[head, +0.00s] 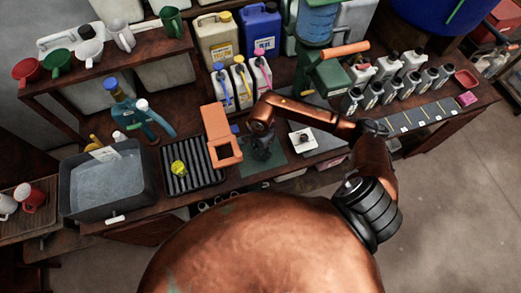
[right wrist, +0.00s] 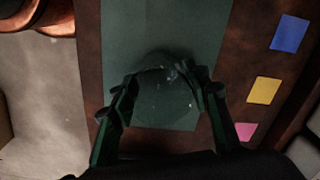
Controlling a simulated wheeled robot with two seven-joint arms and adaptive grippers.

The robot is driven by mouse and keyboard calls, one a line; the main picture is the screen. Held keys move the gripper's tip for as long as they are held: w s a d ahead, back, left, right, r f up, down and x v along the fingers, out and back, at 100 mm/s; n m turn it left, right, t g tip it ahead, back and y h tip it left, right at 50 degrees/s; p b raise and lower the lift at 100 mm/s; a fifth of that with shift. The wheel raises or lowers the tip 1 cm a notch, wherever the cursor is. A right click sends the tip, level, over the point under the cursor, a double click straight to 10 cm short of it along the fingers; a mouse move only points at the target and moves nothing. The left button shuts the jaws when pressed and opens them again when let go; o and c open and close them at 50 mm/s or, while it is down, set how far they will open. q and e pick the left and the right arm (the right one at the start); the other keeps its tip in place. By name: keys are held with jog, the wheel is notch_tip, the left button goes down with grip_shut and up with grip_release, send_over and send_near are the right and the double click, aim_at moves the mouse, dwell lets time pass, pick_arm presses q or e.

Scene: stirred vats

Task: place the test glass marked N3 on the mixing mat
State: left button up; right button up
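The mixing mat (head: 262,172) is a dark green sheet on the bench, in front of the canisters. It fills the middle of the right wrist view (right wrist: 150,30). My right gripper (head: 263,152) is low over the mat, pointing down. In the right wrist view its two green fingers (right wrist: 158,84) are closed in on both sides of a clear, round test glass (right wrist: 163,103). The glass is over the mat; whether it touches it I cannot tell. No N3 mark is legible. My left gripper is not in view.
An orange frame (head: 222,140) stands just left of the mat, beside a black ribbed tray (head: 192,165). A white square plate (head: 303,139) lies to the right. Several bottles (head: 393,80) stand further right. Blue (right wrist: 289,33), yellow (right wrist: 264,90) and pink (right wrist: 246,131) cards lie beside the mat.

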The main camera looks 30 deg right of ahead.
jog(key=shift+o, duration=1.4)
jog(key=shift+r, duration=0.25)
notch_tip(320, 180, up, 12)
jog(key=shift+p, duration=0.3)
